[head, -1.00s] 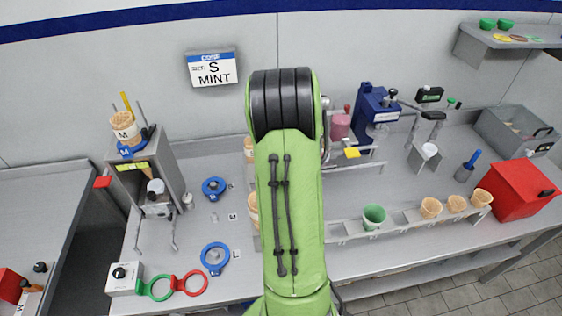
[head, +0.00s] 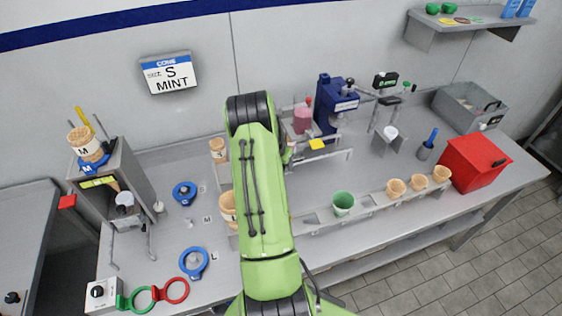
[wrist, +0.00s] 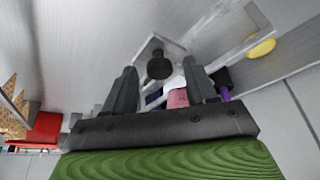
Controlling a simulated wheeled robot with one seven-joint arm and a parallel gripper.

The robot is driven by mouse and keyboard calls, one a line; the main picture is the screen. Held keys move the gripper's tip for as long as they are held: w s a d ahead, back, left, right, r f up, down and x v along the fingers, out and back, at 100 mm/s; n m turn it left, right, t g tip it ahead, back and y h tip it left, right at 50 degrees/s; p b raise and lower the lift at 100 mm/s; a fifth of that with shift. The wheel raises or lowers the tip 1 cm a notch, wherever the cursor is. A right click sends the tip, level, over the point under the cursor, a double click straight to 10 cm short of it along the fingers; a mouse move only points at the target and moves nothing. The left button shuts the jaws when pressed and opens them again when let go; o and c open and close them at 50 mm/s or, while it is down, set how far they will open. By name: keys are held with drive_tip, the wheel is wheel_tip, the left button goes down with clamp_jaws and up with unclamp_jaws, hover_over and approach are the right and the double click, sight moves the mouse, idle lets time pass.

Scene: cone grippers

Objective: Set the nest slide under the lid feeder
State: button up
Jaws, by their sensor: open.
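In the wrist view my gripper (wrist: 160,80) is open, its two dark fingers apart with nothing held. A black round knob (wrist: 159,64) on a pale grey plate (wrist: 150,45), probably the nest slide, shows between and beyond the fingertips; contact cannot be told. Grey rails with a yellow tab (wrist: 262,47) lie to its right; the tab also shows in the head view (head: 318,144). A blue machine (head: 328,108) with a pink container (head: 303,120) stands behind the rails, possibly the lid feeder. In the head view my green arm hides the gripper and the knob.
A grey rack (head: 330,212) with a green cup (head: 343,202) and several cones runs along the front. A red box (head: 475,162) stands at the right. A grey stand (head: 140,170) and blue rings (head: 185,192) are at the left. A sign (head: 168,73) reads S MINT.

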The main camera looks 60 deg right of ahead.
drive_tip(key=shift+c, duration=0.5)
clamp_jaws()
drive_tip(key=shift+s, duration=0.1)
drive_tip(key=s+d+b, duration=0.2)
drive_tip(key=s+d, duration=0.1)
drive_tip(key=shift+s+d, duration=0.2)
drive_tip(key=shift+d, duration=0.1)
drive_tip(key=shift+o, duration=0.5)
unclamp_jaws()
drive_tip(key=shift+r, duration=0.1)
